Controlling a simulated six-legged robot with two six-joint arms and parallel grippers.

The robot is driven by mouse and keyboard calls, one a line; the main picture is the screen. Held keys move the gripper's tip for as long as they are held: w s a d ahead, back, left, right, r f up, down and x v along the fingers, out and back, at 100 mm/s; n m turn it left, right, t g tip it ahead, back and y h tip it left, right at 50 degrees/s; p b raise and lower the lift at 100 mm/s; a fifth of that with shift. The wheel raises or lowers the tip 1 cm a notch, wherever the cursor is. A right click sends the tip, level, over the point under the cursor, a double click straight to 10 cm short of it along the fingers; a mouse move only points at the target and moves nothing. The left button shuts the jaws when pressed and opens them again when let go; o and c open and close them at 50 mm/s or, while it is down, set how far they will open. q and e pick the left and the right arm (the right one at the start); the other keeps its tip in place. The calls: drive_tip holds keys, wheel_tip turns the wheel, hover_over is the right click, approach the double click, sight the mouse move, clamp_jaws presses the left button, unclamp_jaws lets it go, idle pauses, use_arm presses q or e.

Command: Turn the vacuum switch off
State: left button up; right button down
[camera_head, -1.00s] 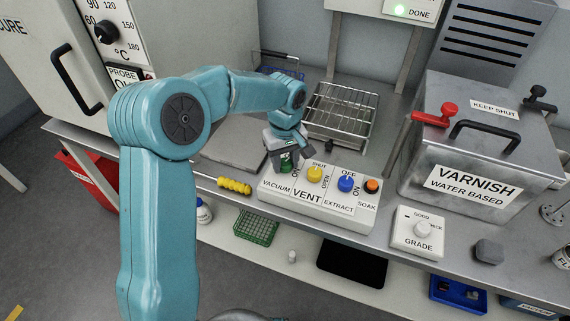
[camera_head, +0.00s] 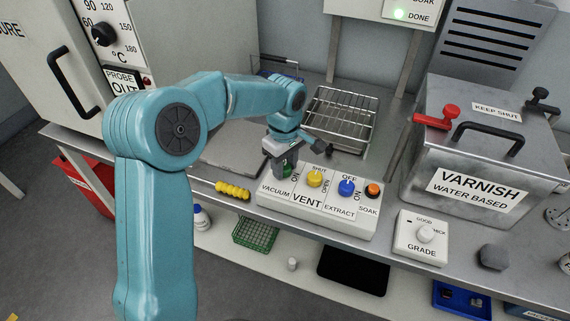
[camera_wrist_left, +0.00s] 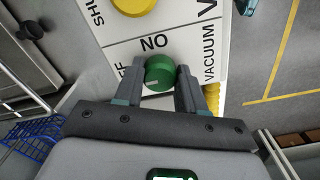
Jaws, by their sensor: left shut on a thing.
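The control box (camera_head: 270,198) sits on the bench with a green knob (camera_wrist_left: 158,72) at its VACUUM end. In the wrist view ON and part of OFF are lettered beside this knob. My left gripper (camera_wrist_left: 160,76) has its fingers on both sides of the green knob and is shut on it. In the head view the left gripper (camera_head: 287,166) reaches down over the knob and hides most of it. The knob's pointer direction cannot be read clearly. My right gripper is not in view.
The same box carries a yellow VENT knob (camera_head: 315,177), a blue EXTRACT knob (camera_head: 346,187) and an orange SOAK button (camera_head: 373,190). A yellow ribbed handle (camera_head: 232,190) lies left of the box. A wire rack (camera_head: 341,115) stands behind, and a varnish tank (camera_head: 475,150) stands right.

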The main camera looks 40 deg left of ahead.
use_arm(q)
drive_tip(key=shift+w+a+r, duration=0.1)
drive_tip(key=shift+a+r, duration=0.05)
drive_tip(key=shift+a, duration=0.1)
drive_tip(key=o, duration=0.9)
drive_tip(key=shift+o, duration=0.8)
drive_tip(key=shift+d, duration=0.1)
wheel_tip(320, 180, up, 16)
drive_tip(key=p, duration=0.1)
drive_tip(key=shift+p, duration=0.35)
